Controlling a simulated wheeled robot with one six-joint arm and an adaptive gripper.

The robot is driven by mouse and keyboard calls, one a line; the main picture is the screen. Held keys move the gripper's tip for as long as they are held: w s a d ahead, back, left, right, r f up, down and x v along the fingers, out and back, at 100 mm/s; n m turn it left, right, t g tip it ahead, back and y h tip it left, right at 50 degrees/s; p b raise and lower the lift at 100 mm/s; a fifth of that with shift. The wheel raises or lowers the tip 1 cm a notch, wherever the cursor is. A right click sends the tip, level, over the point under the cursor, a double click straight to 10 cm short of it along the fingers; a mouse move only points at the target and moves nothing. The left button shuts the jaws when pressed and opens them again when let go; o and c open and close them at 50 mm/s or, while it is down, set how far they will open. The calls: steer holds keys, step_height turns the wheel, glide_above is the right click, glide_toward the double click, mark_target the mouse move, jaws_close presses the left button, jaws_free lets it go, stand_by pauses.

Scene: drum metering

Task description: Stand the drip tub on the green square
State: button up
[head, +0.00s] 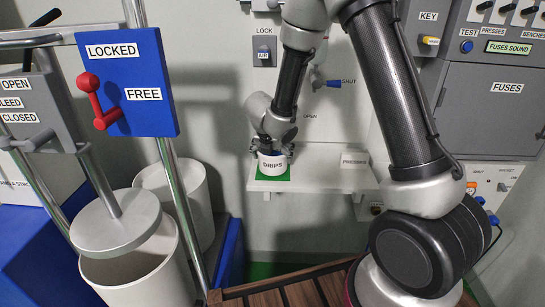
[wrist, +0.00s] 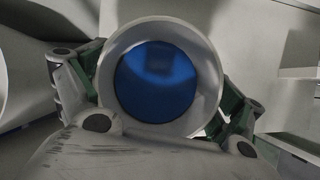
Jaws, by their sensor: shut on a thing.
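The drip tub (head: 271,164) is a small white cup with a "DRIPS" label. In the head view it stands upright at the green square (head: 270,175) on the white wall shelf; whether its base touches the square is hard to tell. My gripper (head: 272,147) comes from above and is shut on the tub. In the wrist view the tub's round white rim (wrist: 212,80) and blue inside (wrist: 155,82) fill the middle. My gripper's fingers (wrist: 160,100) lie on both sides of the tub. The green square is hidden in the wrist view.
A blue LOCKED/FREE panel (head: 127,80) with a red lever stands at the left. Large white drums (head: 140,275) stand below it. A wooden slatted surface (head: 290,292) lies in front.

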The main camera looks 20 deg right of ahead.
steer(key=shift+f, duration=0.45)
steer(key=shift+f, duration=0.1)
steer(key=o, duration=0.9)
